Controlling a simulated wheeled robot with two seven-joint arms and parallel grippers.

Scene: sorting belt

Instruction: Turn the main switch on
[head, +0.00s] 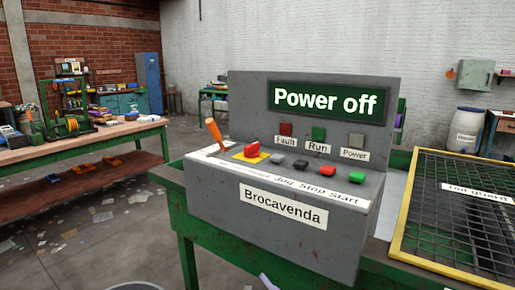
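A grey control box (230,190) labelled "Brocavenda" stands on a green bench. Its green display (327,101) reads "Power off". An orange-handled lever (214,131) stands tilted at the panel's left end. Several buttons run to the right, ending in a red one (331,178) and a green one (356,177) above "Stop" and "Start". Labels further left are hard to read. Neither of my grippers is in view.
A yellow-framed mesh guard (406,207) lies right of the box. Fault (286,129), Run (319,133) and Power (356,140) lamps sit below the display. A cluttered workbench (83,136) stands at the left. Papers litter the floor between.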

